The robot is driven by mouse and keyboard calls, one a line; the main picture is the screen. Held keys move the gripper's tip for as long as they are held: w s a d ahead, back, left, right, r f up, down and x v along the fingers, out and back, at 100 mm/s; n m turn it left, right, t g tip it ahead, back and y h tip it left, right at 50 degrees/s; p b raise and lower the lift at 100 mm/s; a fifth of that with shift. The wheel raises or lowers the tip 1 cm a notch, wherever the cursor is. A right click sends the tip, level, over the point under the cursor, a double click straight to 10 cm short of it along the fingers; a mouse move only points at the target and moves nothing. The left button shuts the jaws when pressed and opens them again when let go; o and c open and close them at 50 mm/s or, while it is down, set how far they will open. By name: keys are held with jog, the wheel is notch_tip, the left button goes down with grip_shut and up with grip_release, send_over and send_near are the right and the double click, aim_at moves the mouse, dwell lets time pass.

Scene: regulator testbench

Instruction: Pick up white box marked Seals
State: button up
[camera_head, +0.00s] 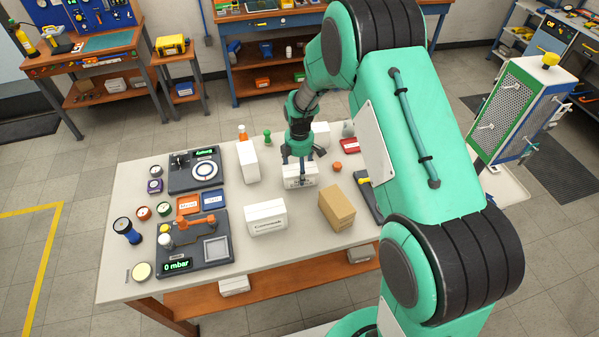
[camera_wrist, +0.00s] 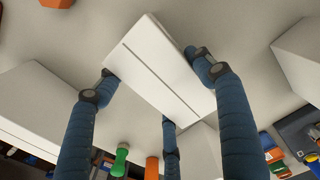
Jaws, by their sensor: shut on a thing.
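A white box (camera_head: 300,178) is between the fingers of my gripper (camera_head: 298,161) near the middle of the table. Its front marking is too small to read. In the wrist view, the white box (camera_wrist: 160,68) sits between the blue fingers of my gripper (camera_wrist: 155,92), with fingers at both sides and one at the near edge. The gripper is shut on it. I cannot tell whether the box rests on the table or is just above it.
On the table (camera_head: 140,200), another white box (camera_head: 266,218) and a brown box (camera_head: 337,207) stand in front. A tall white box (camera_head: 248,161) is to the left, and one more (camera_head: 321,134) is behind. An orange round part (camera_head: 337,166) lies to the right.

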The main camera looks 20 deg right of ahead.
notch_tip(320, 180, up, 10)
jog(key=shift+p, duration=0.5)
jog(key=shift+s+a, duration=0.1)
dwell(0.5)
